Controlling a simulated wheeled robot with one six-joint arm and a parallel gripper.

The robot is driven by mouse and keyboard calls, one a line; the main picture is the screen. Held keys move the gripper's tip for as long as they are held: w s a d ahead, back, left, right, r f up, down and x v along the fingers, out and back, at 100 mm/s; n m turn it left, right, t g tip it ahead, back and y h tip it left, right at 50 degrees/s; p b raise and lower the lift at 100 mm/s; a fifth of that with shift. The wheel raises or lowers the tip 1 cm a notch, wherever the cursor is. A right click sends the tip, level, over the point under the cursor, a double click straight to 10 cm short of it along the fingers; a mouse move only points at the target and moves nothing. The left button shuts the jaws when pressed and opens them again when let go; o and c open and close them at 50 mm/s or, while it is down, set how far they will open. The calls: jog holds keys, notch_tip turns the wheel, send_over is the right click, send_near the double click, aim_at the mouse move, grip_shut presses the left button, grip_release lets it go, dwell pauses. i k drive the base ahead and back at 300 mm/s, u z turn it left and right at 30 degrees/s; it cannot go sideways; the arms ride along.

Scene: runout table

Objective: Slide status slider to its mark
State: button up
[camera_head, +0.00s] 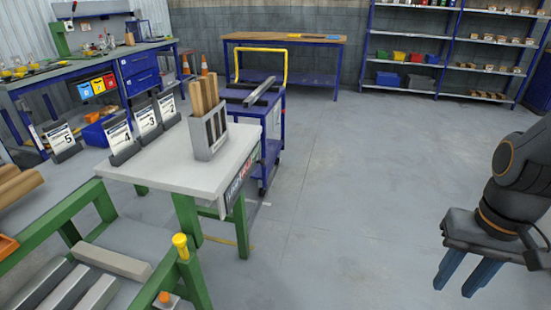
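I cannot make out a status slider or its mark for certain. The grey-white runout table (178,178) on green legs stands left of centre. A sign plate (243,180) with dark and red lettering is on its right edge, too small and slanted to read. My gripper (453,290) is at the lower right, pointing down over bare floor, far to the right of the table. Its two blue fingers are apart with nothing between them.
A grey holder (208,142) with wooden bars and several numbered card stands (147,120) are on the table. A green frame with a yellow knob (181,243) is at lower left. A blue cart (270,130) stands behind. The floor (340,200) between table and gripper is clear.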

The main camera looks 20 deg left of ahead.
aim_at(263, 161)
jog(key=i, duration=2.8)
jog(key=u, duration=3.2)
jog(key=k, duration=1.05)
